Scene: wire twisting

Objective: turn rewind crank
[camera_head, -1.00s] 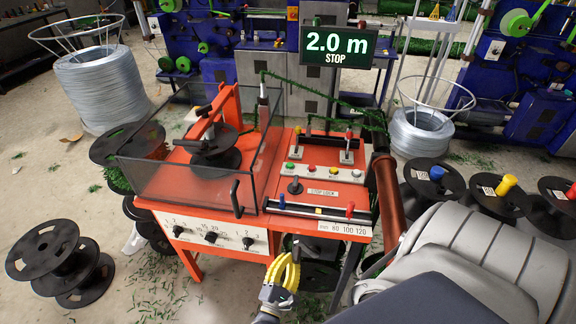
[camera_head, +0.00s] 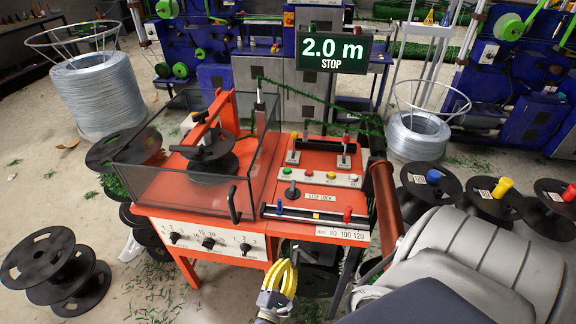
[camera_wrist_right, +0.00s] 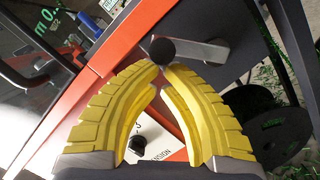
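The rewind crank shows in the right wrist view as a black round knob (camera_wrist_right: 163,50) on a grey metal arm (camera_wrist_right: 204,50), at the front of the orange machine (camera_head: 340,208). My right gripper (camera_head: 288,264) has yellow ribbed fingers and sits low at the machine's front, in the gap under its right part. In the right wrist view its fingertips (camera_wrist_right: 160,66) come together just below the knob, which overlaps them in the picture. I cannot tell whether they touch it. The crank is too small and dark to make out clearly in the head view. My left gripper is not in view.
A clear-walled box (camera_head: 190,180) encloses a black spool on the machine's left. A dial panel (camera_head: 205,242) is below it. A brown pipe (camera_head: 386,205) stands close on the right. Black spools (camera_head: 55,262) lie on the floor at left. A display (camera_head: 334,50) reads 2.0 m STOP.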

